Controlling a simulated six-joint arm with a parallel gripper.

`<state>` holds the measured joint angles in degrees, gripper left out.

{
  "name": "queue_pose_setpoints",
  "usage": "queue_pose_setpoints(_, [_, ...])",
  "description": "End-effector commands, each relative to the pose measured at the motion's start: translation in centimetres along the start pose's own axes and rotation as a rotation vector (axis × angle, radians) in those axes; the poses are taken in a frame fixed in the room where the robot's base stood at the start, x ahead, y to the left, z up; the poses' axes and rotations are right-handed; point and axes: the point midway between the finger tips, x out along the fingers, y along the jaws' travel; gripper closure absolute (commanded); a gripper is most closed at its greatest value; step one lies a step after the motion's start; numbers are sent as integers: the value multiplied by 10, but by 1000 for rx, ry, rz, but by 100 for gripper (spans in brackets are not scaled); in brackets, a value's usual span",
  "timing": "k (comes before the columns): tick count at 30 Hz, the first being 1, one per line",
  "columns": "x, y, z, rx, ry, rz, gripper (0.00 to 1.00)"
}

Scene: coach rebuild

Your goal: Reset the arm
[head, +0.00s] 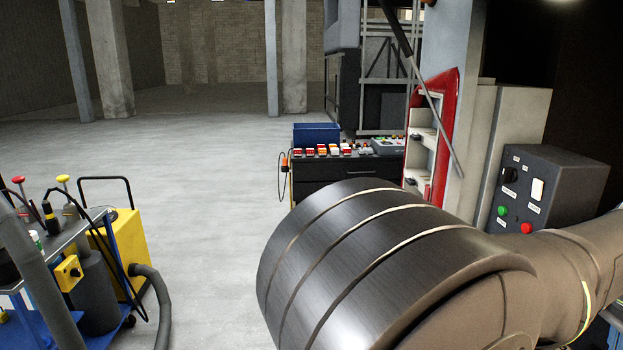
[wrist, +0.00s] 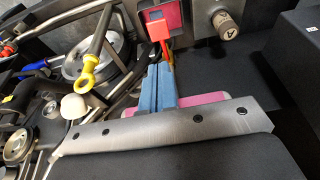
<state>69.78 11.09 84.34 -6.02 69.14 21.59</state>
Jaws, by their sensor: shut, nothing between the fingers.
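My gripper (wrist: 164,68) shows in the wrist view as two blue fingers side by side, beyond a grey plate with dark bolts. The fingers are together and I see nothing between them. A red piece (wrist: 156,30) shows just beyond the fingertips; I cannot tell whether they touch it. In the head view my arm fills the lower right, with a large metal drum-shaped joint in front. My gripper is not visible in that view.
In the wrist view, a yellow-handled dipstick (wrist: 91,76), pulleys (wrist: 88,60) and hoses crowd the left. In the head view, a yellow machine (head: 118,250) stands left, a dark cabinet (head: 345,178) at centre and a control box (head: 547,190) right. Open floor (head: 215,200) lies between.

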Motion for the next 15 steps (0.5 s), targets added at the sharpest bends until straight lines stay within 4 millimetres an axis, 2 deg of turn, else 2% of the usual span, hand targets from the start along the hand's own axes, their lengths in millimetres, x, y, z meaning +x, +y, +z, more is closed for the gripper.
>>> queue_pose_setpoints(5, [19,0,0,0,-4,2,100])
queue_pose_setpoints(12, [64,1,2,1,0,2,100])
queue_pose_setpoints(15, [65,1,10,3,59,8,100])
